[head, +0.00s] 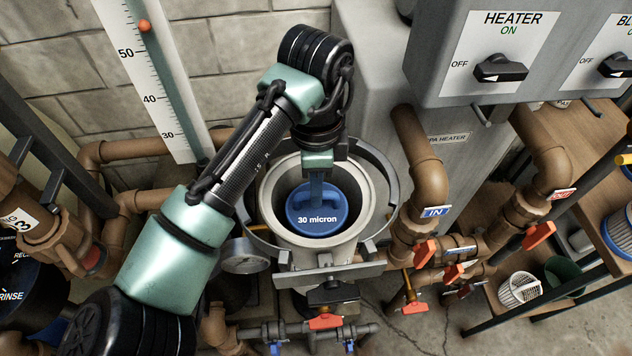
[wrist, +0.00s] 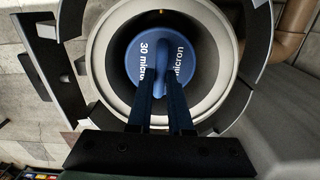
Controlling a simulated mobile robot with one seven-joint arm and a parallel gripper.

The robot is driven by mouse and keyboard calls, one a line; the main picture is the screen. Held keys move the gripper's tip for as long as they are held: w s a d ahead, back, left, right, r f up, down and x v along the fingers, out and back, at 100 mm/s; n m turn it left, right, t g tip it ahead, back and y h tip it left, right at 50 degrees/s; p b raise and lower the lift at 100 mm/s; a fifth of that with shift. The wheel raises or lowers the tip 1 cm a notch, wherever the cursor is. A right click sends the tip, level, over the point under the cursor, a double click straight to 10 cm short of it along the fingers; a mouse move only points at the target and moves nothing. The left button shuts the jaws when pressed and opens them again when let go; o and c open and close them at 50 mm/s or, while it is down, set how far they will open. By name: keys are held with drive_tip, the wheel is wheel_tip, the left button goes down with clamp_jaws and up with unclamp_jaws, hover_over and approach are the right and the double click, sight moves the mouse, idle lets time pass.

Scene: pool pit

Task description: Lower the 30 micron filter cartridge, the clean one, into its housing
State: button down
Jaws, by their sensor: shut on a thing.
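The 30 micron filter cartridge (head: 316,219) shows its round blue top with white lettering in the head view, inside the mouth of the pale round housing (head: 268,200). In the wrist view the cartridge's blue cap (wrist: 140,50) lies within the housing's light rim (wrist: 100,65), with a dark gap around it. My gripper (head: 318,190) is above the cap, its fingers shut on the raised handle; the fingers also show in the wrist view (wrist: 161,85). The cartridge's body below the cap is hidden, so how deep it sits cannot be told.
A dark clamp ring (head: 390,185) stands open around the housing. Brown pipes with red valve handles (head: 425,252) are at the right. A pressure gauge (head: 243,256) is at the housing's left. The grey heater (head: 370,90) stands behind. A white basket (head: 519,289) is lower right.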

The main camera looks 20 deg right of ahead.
drive_tip(key=shift+f+b, duration=0.3)
drive_tip(key=shift+f, duration=0.35)
idle(0.6)
drive_tip(key=c, duration=0.8)
unclamp_jaws()
drive_tip(key=shift+o, duration=0.4)
drive_tip(key=shift+p, duration=0.35)
wheel_tip(320, 180, up, 12)
drive_tip(key=p, duration=1)
drive_tip(key=shift+p, duration=0.35)
drive_tip(key=shift+d, duration=0.1)
